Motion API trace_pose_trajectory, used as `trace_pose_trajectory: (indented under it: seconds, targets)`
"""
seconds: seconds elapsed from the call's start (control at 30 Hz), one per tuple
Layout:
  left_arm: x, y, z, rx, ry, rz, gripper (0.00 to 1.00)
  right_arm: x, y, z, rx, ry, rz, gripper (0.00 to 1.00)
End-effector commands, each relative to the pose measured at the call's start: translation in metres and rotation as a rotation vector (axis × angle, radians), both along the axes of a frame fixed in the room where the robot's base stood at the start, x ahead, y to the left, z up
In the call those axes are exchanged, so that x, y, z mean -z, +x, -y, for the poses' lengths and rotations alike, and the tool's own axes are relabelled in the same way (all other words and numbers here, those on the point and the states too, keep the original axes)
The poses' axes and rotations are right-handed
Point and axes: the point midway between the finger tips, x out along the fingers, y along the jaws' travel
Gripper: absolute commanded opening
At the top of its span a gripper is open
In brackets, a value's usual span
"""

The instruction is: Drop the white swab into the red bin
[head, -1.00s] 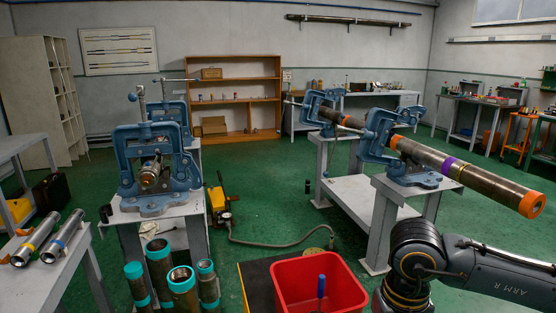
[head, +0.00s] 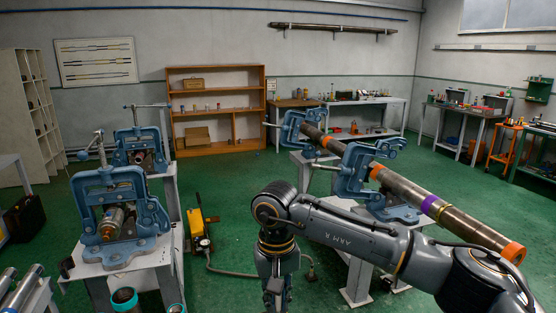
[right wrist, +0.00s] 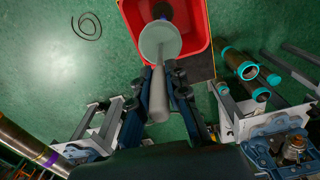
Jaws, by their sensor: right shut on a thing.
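My right gripper (right wrist: 162,82) is shut on the white swab (right wrist: 160,42), which has a pale round head and a thick grey shaft running back between the fingers. In the right wrist view the swab's head overlaps the near part of the red bin (right wrist: 201,45); its height above the bin is hard to tell. In the head view my right gripper (head: 276,292) points down at the bottom edge, and the swab and bin are out of frame. My left gripper is not in view.
Blue pipe vises (head: 115,215) stand on a stand at left; others hold a long steel pipe (head: 400,188) at right. A yellow pump (head: 196,223) and hose are on the green floor.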

Motion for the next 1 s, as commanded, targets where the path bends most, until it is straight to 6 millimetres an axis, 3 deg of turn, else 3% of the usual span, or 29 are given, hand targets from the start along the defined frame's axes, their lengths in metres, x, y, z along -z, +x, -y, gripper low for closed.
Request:
trace_pose_trajectory:
  seconds: [0.2,0.5,0.83,0.87,0.97,1.0]
  targets:
    - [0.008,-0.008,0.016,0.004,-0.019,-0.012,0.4,0.022,-0.001,0.0,0.0,0.0,-0.002,0.0]
    - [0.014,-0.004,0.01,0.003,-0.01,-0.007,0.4,0.054,-0.001,0.0,0.0,0.001,-0.001,0.0]
    - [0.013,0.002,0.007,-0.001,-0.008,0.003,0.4,0.057,0.0,0.0,0.0,0.001,0.0,0.0]
    - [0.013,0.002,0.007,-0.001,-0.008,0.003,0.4,0.057,0.0,0.0,0.0,0.001,0.0,0.21]
    - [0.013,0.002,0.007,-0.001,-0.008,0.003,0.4,0.057,0.0,0.0,0.0,0.001,0.0,0.42]
    - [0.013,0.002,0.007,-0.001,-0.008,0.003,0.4,0.057,0.0,0.0,0.0,0.001,0.0,0.42]
